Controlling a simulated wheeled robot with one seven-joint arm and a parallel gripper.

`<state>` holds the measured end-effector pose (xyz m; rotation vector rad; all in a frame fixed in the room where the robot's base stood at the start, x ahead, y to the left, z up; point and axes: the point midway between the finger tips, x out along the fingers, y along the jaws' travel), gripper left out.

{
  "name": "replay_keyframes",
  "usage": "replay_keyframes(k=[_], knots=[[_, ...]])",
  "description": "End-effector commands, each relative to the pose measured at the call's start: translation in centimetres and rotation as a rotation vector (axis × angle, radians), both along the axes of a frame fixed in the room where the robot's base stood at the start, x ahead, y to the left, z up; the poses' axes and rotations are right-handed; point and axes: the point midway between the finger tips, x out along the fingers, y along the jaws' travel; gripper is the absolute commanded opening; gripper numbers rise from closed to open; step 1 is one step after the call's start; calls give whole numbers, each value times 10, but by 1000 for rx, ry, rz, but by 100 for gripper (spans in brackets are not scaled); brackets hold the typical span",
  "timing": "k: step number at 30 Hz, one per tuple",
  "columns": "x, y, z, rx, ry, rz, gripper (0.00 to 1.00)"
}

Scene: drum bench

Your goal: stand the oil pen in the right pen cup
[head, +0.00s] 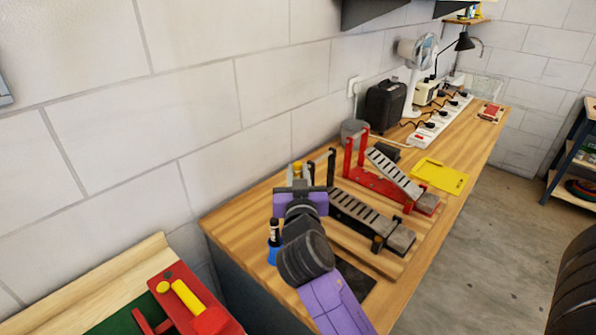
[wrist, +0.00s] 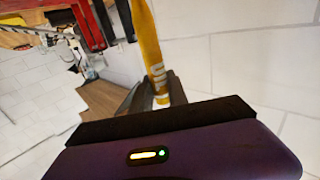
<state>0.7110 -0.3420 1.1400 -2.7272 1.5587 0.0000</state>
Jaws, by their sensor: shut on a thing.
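My gripper (head: 299,179) is over the near part of the wooden bench (head: 232,222). In the wrist view my gripper (wrist: 158,90) is shut on a slim yellow pen (wrist: 150,45) with a pale band, taken to be the oil pen. In the head view a yellow end of the pen (head: 297,168) shows just beyond the gripper; the rest is hidden. A small blue container (head: 273,255) with a dark upright top stands left of my arm; I cannot tell if it is a pen cup. No right pen cup can be made out for sure.
A black pedal (head: 362,210) and a red pedal (head: 372,180) lie right of my gripper. A grey cylinder (head: 352,130) stands by the wall. A yellow sheet (head: 440,176), black case (head: 385,104) and power strip (head: 428,132) are farther back.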

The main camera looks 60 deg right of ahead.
Motion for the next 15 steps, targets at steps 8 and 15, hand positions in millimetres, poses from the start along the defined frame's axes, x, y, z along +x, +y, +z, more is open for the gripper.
replay_keyframes(k=[8,15], knots=[[0,0,-23,-1,2,-1,2],[0,0,-41,0,1,0,2]])
